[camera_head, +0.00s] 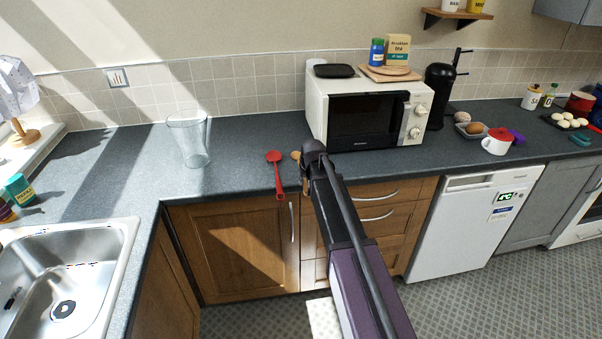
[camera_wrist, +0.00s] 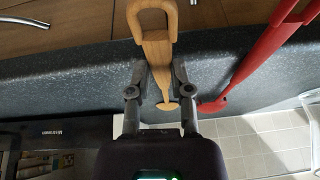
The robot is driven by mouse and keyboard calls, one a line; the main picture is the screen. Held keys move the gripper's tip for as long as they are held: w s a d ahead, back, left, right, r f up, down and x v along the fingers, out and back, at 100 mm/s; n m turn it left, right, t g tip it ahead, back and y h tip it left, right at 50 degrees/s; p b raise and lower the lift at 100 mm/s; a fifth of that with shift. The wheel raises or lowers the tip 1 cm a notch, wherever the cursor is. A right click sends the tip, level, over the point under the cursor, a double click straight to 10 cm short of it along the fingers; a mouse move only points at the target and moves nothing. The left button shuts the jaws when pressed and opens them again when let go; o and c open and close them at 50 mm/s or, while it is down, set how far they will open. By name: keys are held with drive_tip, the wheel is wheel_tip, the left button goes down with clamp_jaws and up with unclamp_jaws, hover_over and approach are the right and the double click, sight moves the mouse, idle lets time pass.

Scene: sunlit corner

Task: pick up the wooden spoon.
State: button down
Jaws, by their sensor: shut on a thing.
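The wooden spoon (camera_wrist: 155,50) runs between my gripper's two fingers in the wrist view. Its wide looped end shows past the counter edge in front of the wooden drawer fronts, and its narrow part lies between the fingertips. In the head view only a small tan bit of the wooden spoon (camera_head: 295,155) shows beside my gripper (camera_head: 309,165), which hides most of it. My gripper, also in the wrist view (camera_wrist: 160,82), is shut on the spoon at the front edge of the worktop. I cannot tell whether the spoon touches the worktop.
A red slotted spoon (camera_head: 279,180) lies close to the left, its handle over the worktop edge; it also shows in the wrist view (camera_wrist: 262,50). A microwave (camera_head: 365,115) stands behind to the right. A clear jug (camera_head: 188,140) stands left, with bare worktop (camera_head: 235,150) between.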

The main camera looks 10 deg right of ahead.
drive_tip(key=shift+r, duration=0.25)
wheel_tip(320, 180, up, 4)
drive_tip(key=p, duration=0.4)
drive_tip(key=shift+f, duration=0.2)
drive_tip(key=s+d, duration=0.3)
drive_tip(key=s, duration=1.2)
drive_tip(key=shift+s+r+p, duration=0.35)
drive_tip(key=shift+r+p, duration=0.1)
drive_tip(key=shift+d, duration=0.2)
